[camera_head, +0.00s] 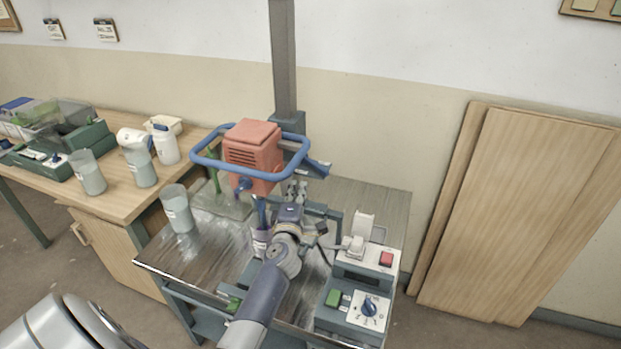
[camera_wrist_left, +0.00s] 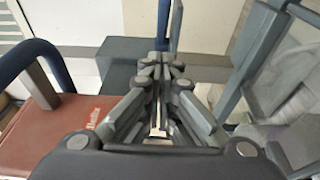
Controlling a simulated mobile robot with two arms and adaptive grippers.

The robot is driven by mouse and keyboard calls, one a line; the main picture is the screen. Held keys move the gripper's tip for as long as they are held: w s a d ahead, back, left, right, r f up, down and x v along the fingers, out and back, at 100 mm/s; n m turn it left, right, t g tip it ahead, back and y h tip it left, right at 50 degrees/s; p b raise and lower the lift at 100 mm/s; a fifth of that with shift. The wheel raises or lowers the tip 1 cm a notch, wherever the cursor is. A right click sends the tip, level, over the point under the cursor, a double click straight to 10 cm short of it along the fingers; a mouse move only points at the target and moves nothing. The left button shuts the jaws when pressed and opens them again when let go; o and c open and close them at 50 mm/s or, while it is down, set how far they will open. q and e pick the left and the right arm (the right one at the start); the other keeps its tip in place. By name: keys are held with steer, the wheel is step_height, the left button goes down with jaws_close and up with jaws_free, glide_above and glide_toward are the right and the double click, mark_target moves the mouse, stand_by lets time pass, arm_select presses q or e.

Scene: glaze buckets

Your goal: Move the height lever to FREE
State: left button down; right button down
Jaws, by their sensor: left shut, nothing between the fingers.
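A red mixer motor (camera_head: 252,148) with a blue ring handle (camera_head: 207,165) is carried on a grey column (camera_head: 284,60). A short blue lever-like bar (camera_head: 318,168) sticks out to the right behind the motor; I cannot tell for sure that it is the height lever, and no FREE mark is readable. My left gripper (camera_head: 297,188) is shut and empty, just below and left of this bar. In the left wrist view, the shut fingers (camera_wrist_left: 161,65) point toward a dark grey block (camera_wrist_left: 120,60) and an upright blue bar (camera_wrist_left: 176,25). Contact cannot be told.
The metal-topped table (camera_head: 160,262) holds a grey beaker (camera_head: 178,210) at left and a control box (camera_head: 350,310) with a red button and a dial at front right. A wooden bench (camera_head: 115,195) with bottles stands at left. Wooden boards (camera_head: 535,215) lean at right.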

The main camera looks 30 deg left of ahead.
mark_target(316, 169)
arm_select(q)
steer(key=w, duration=0.3)
steer(key=w+b, duration=0.1)
steer(key=w, duration=0.1)
steer(key=shift+a, duration=0.35)
steer(key=shift+w+d, duration=0.3)
steer(key=shift+w, duration=0.4)
steer(key=shift+w, duration=0.1)
steer(key=shift+w+d, duration=0.4)
steer(key=shift+s, duration=0.15)
